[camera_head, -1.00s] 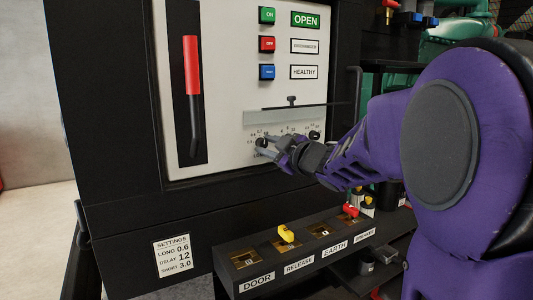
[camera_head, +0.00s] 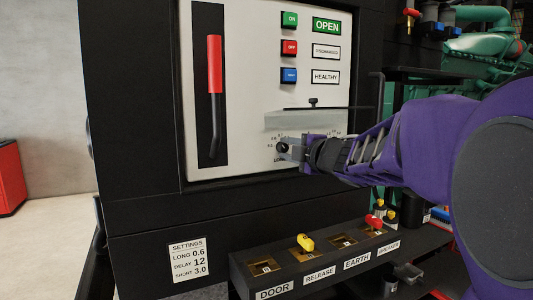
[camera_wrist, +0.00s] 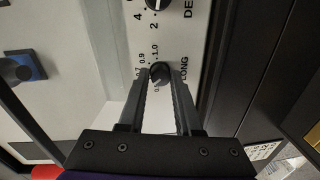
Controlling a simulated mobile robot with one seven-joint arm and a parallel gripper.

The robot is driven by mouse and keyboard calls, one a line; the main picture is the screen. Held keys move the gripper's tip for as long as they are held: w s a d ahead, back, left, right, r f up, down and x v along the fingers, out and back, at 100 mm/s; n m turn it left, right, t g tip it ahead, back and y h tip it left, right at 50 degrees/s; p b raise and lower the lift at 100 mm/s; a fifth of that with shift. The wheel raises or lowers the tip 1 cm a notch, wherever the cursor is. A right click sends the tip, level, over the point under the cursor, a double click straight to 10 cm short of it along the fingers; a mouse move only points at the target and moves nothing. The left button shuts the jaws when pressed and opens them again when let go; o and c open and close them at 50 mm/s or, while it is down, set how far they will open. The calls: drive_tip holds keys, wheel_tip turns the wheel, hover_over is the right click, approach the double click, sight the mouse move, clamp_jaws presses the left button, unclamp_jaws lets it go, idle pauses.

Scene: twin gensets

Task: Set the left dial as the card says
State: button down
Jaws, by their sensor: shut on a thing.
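The left dial, a small black knob labelled LONG (camera_wrist: 160,71), sits on the white panel. In the wrist view my gripper (camera_wrist: 161,78) has one finger on each side of it, shut on it. Numbers such as 0.7, 0.9 and 1.0 ring the dial; its exact setting is hard to read. In the head view my gripper (camera_head: 286,148) is at the panel's lower part and partly covers the dial scales. The settings card (camera_head: 188,260) on the black front below reads LONG 0.6, DELAY 12, SHORT 3.0.
The DELAY dial (camera_wrist: 157,4) is close beside the LONG dial. A clear hinged cover (camera_head: 305,118) is raised just above my gripper. A red-handled lever (camera_head: 214,65) stands to the left. A key shelf with a yellow key (camera_head: 305,242) juts out below.

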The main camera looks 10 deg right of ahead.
idle(0.3)
drive_tip(key=c, duration=0.6)
unclamp_jaws()
